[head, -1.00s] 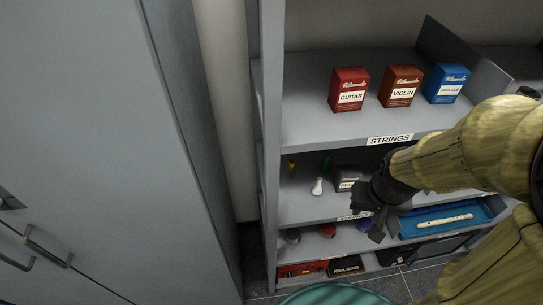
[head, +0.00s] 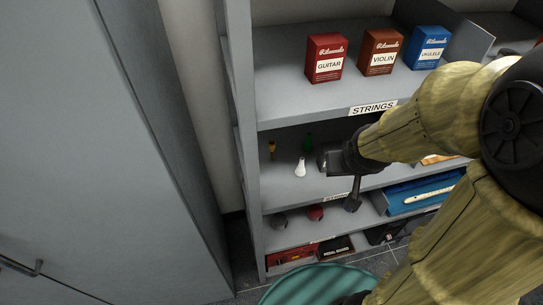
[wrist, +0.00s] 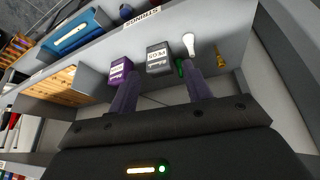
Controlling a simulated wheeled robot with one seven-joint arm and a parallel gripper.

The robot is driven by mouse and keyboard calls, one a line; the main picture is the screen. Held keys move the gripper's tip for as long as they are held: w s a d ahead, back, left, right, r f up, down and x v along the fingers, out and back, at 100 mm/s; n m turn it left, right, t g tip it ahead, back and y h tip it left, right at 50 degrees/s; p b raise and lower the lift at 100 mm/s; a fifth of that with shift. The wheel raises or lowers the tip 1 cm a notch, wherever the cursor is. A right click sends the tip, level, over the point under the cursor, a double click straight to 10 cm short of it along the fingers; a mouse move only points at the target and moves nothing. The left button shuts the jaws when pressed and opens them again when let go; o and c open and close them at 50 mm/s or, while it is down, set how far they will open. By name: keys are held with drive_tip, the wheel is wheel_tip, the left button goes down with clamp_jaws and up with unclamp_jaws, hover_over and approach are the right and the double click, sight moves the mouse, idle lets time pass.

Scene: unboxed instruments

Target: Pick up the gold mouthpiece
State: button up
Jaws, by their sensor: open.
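The gold mouthpiece (head: 272,149) is small and stands at the left end of the middle shelf. In the wrist view the gold mouthpiece (wrist: 219,60) is right of the right finger, apart from it. A white mouthpiece (head: 300,167) and a green one (head: 308,142) stand close to its right in the head view. My gripper (head: 343,178) is open, at the front of that shelf to the right of the mouthpieces. Its two fingers (wrist: 161,90) show in the wrist view with nothing held; the right finger partly hides the green mouthpiece (wrist: 180,68).
A grey box (wrist: 158,58) and a purple box (wrist: 119,75) stand beside the mouthpieces. The upper shelf (head: 285,107) with red, brown and blue string boxes hangs above. A blue tray (head: 421,194) with a recorder is lower right. A teal round top (head: 330,287) is below.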

drive_tip(key=w+a+f+n+t+y+b, duration=0.5)
drive_tip(key=w+a+f+t+y+b, duration=0.1)
drive_tip(key=b, duration=1.1)
drive_tip(key=w+a+f+y, duration=0.1)
drive_tip(key=w+a+f, duration=0.1)
drive_tip(key=a+f, duration=0.1)
drive_tip(key=shift+w+a+f+t, duration=0.2)
drive_tip(key=shift+a+f+t, duration=0.1)
drive_tip(key=shift+f, duration=0.2)
drive_tip(key=p, duration=0.4)
approach(272, 152)
drive_tip(key=w, duration=0.1)
drive_tip(key=w+a, duration=0.1)
drive_tip(key=w, duration=0.1)
drive_tip(key=w+a+r, duration=0.1)
drive_tip(key=w, duration=0.1)
